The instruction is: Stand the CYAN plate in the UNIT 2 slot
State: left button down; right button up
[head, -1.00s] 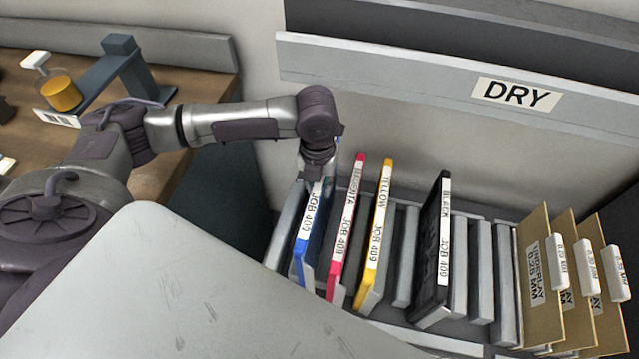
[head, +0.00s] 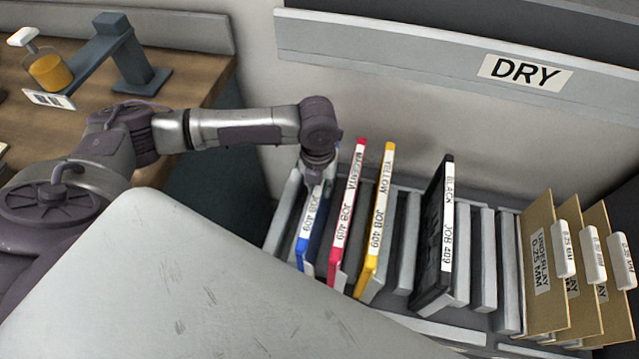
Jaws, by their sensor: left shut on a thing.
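The cyan plate (head: 306,243) shows as a blue-edged plate with a white JOB 409 label. It stands tilted in the leftmost part of the grey slotted rack, left of the magenta plate. My left gripper (head: 317,180) comes down from above and is shut on its upper, far end, hiding the colour name on the label. The fingertips themselves are hard to make out. The plate's lower part is between the rack's grey dividers (head: 283,212). No UNIT 2 marking shows in this view. My right gripper is out of view.
The magenta plate (head: 346,215), yellow plate (head: 379,220) and black plate (head: 436,235) stand in the rack to the right, the magenta one close by. Brown underlay sheets (head: 541,265) stand at far right. A DRY-labelled rail (head: 420,52) runs above. A wooden bench (head: 190,65) is at left.

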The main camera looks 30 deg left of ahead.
pick_arm(q)
jog(key=shift+f, duration=0.3)
dwell(0.5)
jog(key=c, duration=0.9)
grip_release()
notch_tip(320, 180, up, 12)
jog(key=shift+a, duration=0.15)
notch_tip(320, 180, up, 5)
jog(key=p, duration=0.6)
jog(key=shift+p, duration=0.3)
